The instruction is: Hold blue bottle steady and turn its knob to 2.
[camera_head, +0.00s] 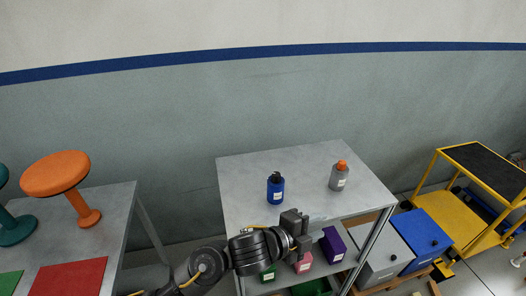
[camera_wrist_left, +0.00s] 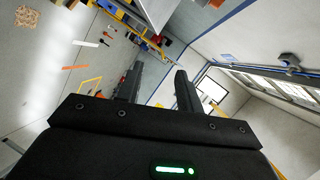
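The blue bottle (camera_head: 275,190) stands upright on the grey metal table, with a dark knob (camera_head: 276,175) on top and a pale label on its front. The knob's setting is too small to read. My left gripper (camera_head: 305,220) is near the table's front edge, to the right of and nearer than the bottle, apart from it. In the left wrist view, the left gripper's fingers (camera_wrist_left: 159,72) are parted with nothing between them. The bottle is not seen there. My right gripper is in neither view.
A grey bottle with an orange cap (camera_head: 340,176) stands on the same table (camera_head: 310,165), right of the blue one. Purple (camera_head: 333,245) and pink boxes sit on the shelf below. Orange (camera_head: 60,180) and teal stools stand on the left table. A yellow cart (camera_head: 480,165) is at right.

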